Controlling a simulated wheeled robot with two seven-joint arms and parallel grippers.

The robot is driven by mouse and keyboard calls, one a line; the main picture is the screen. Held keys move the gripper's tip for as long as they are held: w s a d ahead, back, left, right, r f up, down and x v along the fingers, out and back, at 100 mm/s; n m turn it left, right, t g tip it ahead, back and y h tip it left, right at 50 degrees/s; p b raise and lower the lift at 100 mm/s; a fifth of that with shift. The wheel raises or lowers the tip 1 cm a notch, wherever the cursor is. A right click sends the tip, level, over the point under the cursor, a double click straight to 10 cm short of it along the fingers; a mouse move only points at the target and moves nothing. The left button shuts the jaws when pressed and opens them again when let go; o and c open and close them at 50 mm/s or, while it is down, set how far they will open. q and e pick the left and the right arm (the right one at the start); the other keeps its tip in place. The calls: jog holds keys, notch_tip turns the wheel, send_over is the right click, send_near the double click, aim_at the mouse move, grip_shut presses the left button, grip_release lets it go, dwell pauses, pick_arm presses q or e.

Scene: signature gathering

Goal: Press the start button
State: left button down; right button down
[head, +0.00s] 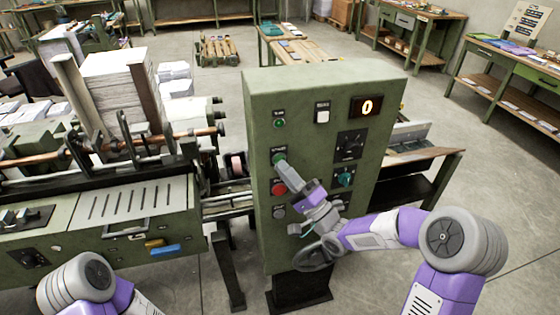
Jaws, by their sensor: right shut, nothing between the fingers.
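The control cabinet (330,80) is green and stands upright in the middle of the head view. A green button (278,154), which looks like the start button, is on the left of its face, partly hidden by my gripper. A red button (278,188) and a grey button (279,212) sit below it. My right gripper (284,166) is shut and empty, with its tip at the lower edge of the green button. I cannot tell whether it touches it. My left gripper is out of view; only part of its arm shows at bottom left.
The cabinet also has a lit green lamp (280,123), a white switch (322,116), a display reading 0 (367,106), a black dial (350,145) and a teal knob (344,177). A machine with a paper stack (120,85) stands left. Open floor (440,110) lies right.

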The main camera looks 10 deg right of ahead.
jog(key=shift+w, duration=0.25)
jog(key=shift+s, duration=0.1)
dwell(0.5)
jog(key=shift+s, duration=0.75)
jog(key=shift+s+d+b, duration=0.1)
jog(key=shift+s+b, duration=0.25)
jog(key=shift+s, duration=2.15)
